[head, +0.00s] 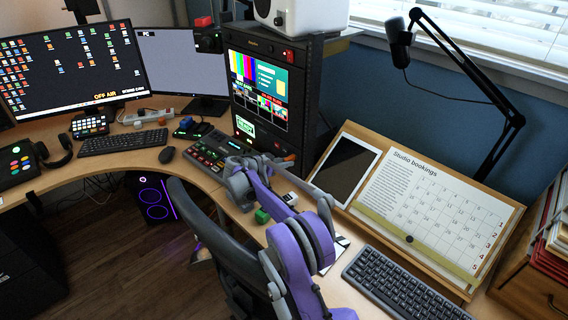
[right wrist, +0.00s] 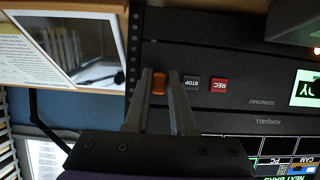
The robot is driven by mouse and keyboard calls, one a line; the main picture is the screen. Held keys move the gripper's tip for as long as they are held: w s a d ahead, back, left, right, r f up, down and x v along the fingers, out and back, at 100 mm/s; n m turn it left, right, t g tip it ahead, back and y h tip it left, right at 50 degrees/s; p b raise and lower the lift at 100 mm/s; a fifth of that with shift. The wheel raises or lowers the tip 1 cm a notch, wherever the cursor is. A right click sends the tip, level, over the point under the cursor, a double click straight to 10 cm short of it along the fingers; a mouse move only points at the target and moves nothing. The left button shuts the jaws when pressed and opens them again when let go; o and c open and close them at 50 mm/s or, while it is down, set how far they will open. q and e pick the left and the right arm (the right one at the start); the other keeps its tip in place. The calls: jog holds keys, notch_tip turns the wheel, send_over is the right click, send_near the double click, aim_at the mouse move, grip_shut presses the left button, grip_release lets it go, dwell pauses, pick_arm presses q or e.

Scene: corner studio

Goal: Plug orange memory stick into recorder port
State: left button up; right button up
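The recorder (right wrist: 215,60) is a dark front panel with a red REC button, a STOP button and a lit green display, upside down in the right wrist view. In the head view the recorder (head: 246,128) is low in the rack. My right gripper (right wrist: 160,82) has the orange memory stick (right wrist: 159,83) between its fingertips, and they appear shut on it. The stick lies in front of the panel beside STOP. The port is hidden; I cannot tell whether the stick is in it. In the head view my right gripper (head: 266,160) is at the rack's lower front. My left gripper is out of view.
A control panel (head: 212,150) lies left of my right gripper. A green block (head: 262,216) is on the desk near my arm. A tablet (head: 347,168) and a bookings board (head: 425,205) stand to the right, with a keyboard (head: 400,284) in front. A chair (head: 205,225) stands close by.

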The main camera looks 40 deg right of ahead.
jog(key=o, duration=0.3)
jog(key=shift+d, duration=0.1)
jog(key=shift+o, duration=0.2)
jog(key=v, duration=1.1)
jog(key=shift+f, duration=0.1)
